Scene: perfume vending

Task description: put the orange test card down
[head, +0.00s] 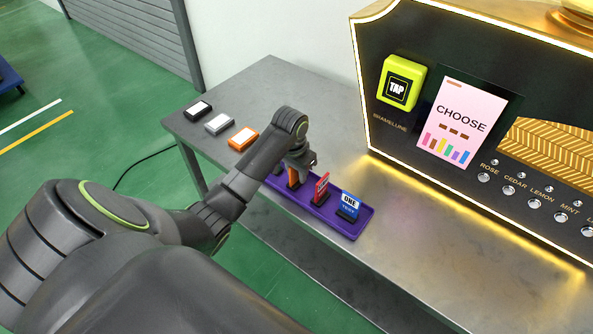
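The orange test card (292,176) stands in the purple tray (357,224), toward its left end. Only a narrow orange part of it shows below my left gripper. My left gripper (299,166) points down right over the card, and its wrist hides the upper part. The fingertips are too small and covered to tell whether they close on the card. A red card (321,188) and a blue and white card (349,206) stand upright in dark holders further right in the same tray. My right gripper is not in view.
A black (198,110), a grey (219,124) and an orange (243,138) block lie in a row on the grey table's left side. The vending machine with a yellow-green TAP reader (402,83) and a CHOOSE screen (461,121) stands behind. The table between tray and machine is clear.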

